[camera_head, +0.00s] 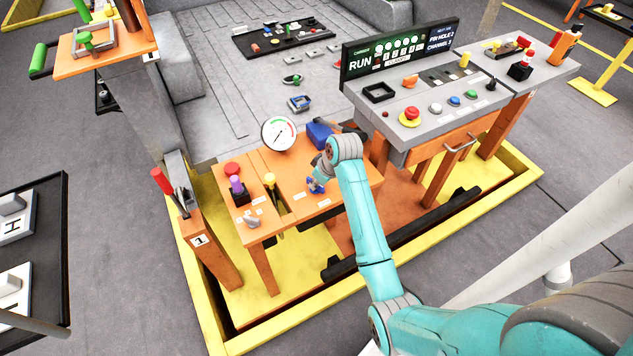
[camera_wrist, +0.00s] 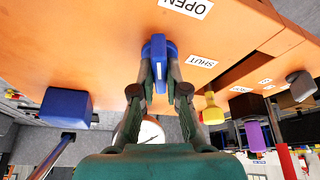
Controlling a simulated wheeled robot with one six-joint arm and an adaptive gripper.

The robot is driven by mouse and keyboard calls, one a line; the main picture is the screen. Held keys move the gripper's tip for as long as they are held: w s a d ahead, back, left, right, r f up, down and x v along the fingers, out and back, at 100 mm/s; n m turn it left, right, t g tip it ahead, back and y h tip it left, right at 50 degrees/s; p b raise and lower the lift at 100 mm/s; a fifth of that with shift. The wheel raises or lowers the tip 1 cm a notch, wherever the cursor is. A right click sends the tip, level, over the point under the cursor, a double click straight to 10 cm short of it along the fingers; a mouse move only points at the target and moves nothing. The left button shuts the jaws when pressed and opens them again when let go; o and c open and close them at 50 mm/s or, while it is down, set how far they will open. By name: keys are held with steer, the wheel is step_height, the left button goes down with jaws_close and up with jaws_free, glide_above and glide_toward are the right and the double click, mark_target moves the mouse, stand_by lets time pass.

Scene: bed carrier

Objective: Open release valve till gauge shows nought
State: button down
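The release valve's blue handle (camera_head: 316,185) is on the orange bench. In the wrist view the blue handle (camera_wrist: 158,48) lies between my fingertips, near the labels OPEN (camera_wrist: 186,8) and SHUT (camera_wrist: 202,62). My gripper (camera_wrist: 160,80) appears shut on its narrow fin, one finger against each side. The round white gauge (camera_head: 279,133) stands at the back of the bench, with a green and red arc. Its dark needle seems to point down and left; the exact reading is too small to tell. In the wrist view my gripper partly hides the gauge (camera_wrist: 152,131).
A blue block (camera_head: 319,134) with a dark bar stands right of the gauge. A yellow knob (camera_head: 269,179), a purple-topped lever (camera_head: 236,185) and a red button (camera_head: 232,168) are left of the valve. The grey console (camera_head: 430,115) stands to the right.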

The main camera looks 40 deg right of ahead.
steer(key=m+h, duration=0.1)
steer(key=m, duration=0.3)
steer(key=shift+a+m+h, duration=0.1)
steer(key=shift+m+h, duration=0.2)
steer(key=shift+h, duration=0.1)
steer(key=c, duration=1.2)
jaws_free()
steer(key=v, duration=1.2)
